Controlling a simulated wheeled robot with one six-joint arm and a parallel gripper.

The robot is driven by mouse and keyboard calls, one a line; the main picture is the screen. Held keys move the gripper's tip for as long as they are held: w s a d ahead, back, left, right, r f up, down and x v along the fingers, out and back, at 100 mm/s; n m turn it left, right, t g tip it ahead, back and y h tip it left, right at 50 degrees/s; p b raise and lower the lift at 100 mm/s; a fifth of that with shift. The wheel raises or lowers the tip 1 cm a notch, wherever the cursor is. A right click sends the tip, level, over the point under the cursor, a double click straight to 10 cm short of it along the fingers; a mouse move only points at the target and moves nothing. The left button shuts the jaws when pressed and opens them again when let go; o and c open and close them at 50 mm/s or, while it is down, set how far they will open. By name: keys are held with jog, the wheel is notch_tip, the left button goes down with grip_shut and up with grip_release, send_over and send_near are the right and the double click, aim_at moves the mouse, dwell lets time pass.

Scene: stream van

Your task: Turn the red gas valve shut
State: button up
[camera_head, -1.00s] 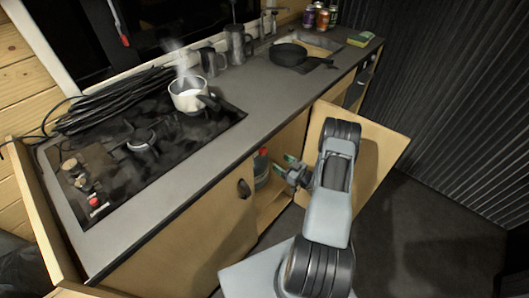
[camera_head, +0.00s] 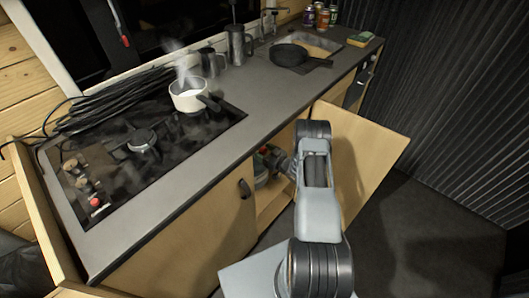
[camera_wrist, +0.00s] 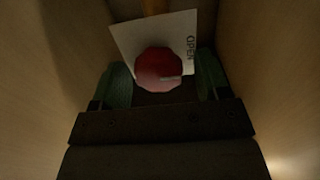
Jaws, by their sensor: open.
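The red gas valve (camera_wrist: 158,68) is a round faceted knob in the wrist view, with a pale mark on its face. A white card with the word OPEN (camera_wrist: 184,27) is behind it. My gripper (camera_wrist: 162,84) is open, with one green-padded finger on each side of the knob. I cannot tell whether the fingers touch it. In the head view my gripper (camera_head: 270,158) reaches into the open cupboard under the counter, and the valve is hidden there.
The open cupboard door (camera_head: 362,150) stands right of my arm. Pale cupboard walls (camera_wrist: 268,75) are close on both sides of my gripper. Above, the counter (camera_head: 205,153) holds a steaming pot (camera_head: 187,97) on the hob (camera_head: 115,165).

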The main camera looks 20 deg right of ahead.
jog(key=shift+c, duration=0.2)
jog(key=c, duration=0.9)
jog(key=m+b, duration=0.2)
jog(key=shift+f+m, duration=0.15)
jog(key=shift+m, duration=0.25)
jog(key=m+b, duration=0.2)
jog(key=m, duration=0.3)
jog(key=shift+d+b, duration=0.15)
jog(key=shift+b, duration=0.25)
jog(key=m+b, duration=0.1)
jog(key=m, duration=0.8)
jog(key=shift+w+m, duration=0.1)
jog(key=shift+m, duration=0.3)
